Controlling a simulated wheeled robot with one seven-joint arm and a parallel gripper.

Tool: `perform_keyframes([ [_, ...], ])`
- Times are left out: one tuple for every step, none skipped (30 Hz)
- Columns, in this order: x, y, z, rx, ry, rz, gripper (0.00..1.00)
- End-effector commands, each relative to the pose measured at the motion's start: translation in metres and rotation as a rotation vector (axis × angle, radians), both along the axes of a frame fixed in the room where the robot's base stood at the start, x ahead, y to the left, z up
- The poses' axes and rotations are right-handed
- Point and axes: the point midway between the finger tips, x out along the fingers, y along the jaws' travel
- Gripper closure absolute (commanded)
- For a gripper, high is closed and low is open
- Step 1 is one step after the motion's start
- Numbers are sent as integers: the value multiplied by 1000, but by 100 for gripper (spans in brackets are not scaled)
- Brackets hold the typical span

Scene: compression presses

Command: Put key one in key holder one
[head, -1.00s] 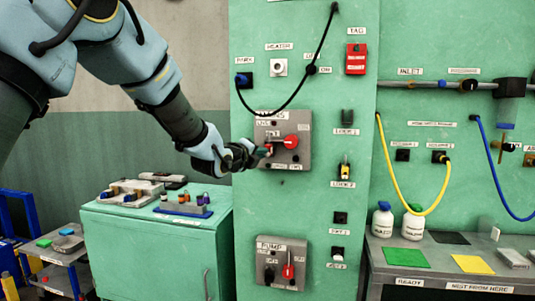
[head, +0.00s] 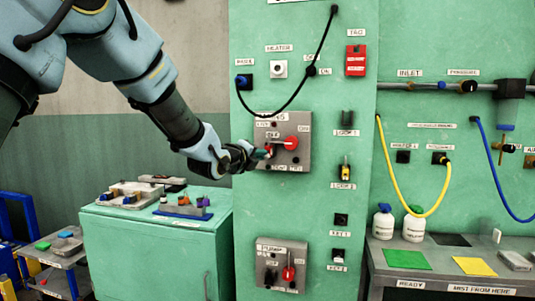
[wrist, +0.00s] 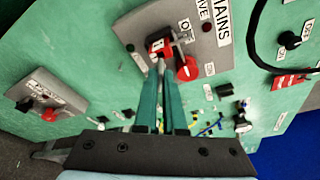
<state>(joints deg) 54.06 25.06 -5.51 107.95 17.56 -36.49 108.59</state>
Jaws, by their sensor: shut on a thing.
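My gripper (head: 262,154) is at the left side of the grey MAINS panel (head: 300,128). Its long green fingers (wrist: 160,85) are close together, shut on the small key one (wrist: 158,46), which has a red, white-marked tag, at the panel face. Whether the key is still seated in the panel cannot be told. The red MAINS handle (head: 291,143) is just right of the fingers and points sideways; it also shows in the wrist view (wrist: 188,68).
Key holder two (head: 338,255) is below holder one. The PUMP panel (head: 281,268) with its red handle is below MAINS. A black cable (head: 298,92) loops above MAINS. A green cabinet (head: 160,250) stands lower left.

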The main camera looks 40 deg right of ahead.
Motion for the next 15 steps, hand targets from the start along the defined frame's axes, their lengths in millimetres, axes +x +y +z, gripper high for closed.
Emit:
perform_keyframes([
  [-1, 2, -1, 0, -1, -1, 100],
  [-2, 3, -1, -2, -2, 0, 100],
  [-3, 5, -1, -2, -2, 0, 100],
  [-4, 6, -2, -1, -1, -1, 100],
  [-5, 8, -2, 0, -1, -1, 100],
  [-7, 10, -2, 0, -1, -1, 100],
  [-8, 11, -2, -1, 0, 0, 100],
  [-8, 13, -2, -2, -1, 0, 100],
  [-10, 15, -2, -1, -1, 0, 100],
  [-11, 16, -2, -1, 0, 0, 100],
  [-12, 18, -2, 0, 0, 0, 100],
  [-13, 20, -2, -1, 0, 0, 100],
  [-14, 21, -2, -1, 0, 0, 100],
  [-15, 22, -2, -1, 0, 0, 100],
  [-16, 24, -2, 0, -1, -1, 100],
])
